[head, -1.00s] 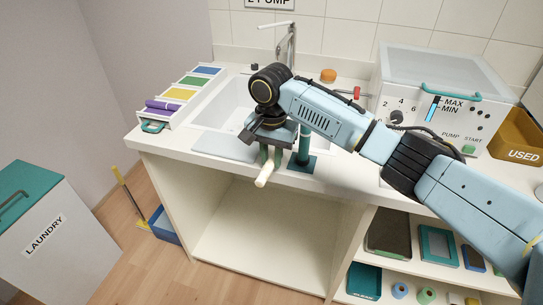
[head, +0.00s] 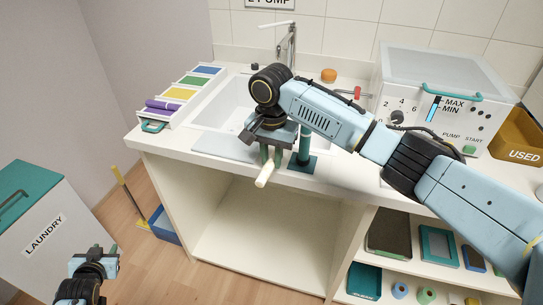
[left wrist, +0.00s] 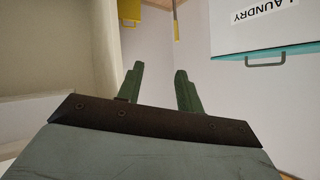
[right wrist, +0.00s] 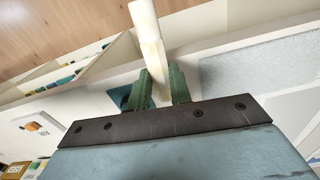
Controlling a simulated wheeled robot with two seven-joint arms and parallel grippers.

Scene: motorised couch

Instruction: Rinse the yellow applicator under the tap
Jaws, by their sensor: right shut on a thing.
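My right gripper (head: 266,152) is shut on a pale cream rod (head: 264,174), over the counter's front edge before the sink. In the right wrist view the rod (right wrist: 147,38) stands out between the green fingers (right wrist: 160,88). The tap (head: 287,42) rises behind the white sink (head: 231,100), well back from the gripper. My left gripper (head: 95,254) is low at the lower left, its fingers apart and empty in the left wrist view (left wrist: 158,85).
A green post (head: 305,145) on a base stands just right of the right gripper. A colour-striped tray (head: 190,88) with a purple roll (head: 163,105) is left of the sink. A pump box (head: 440,95) stands right. The laundry bin (head: 45,230) is near my left gripper.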

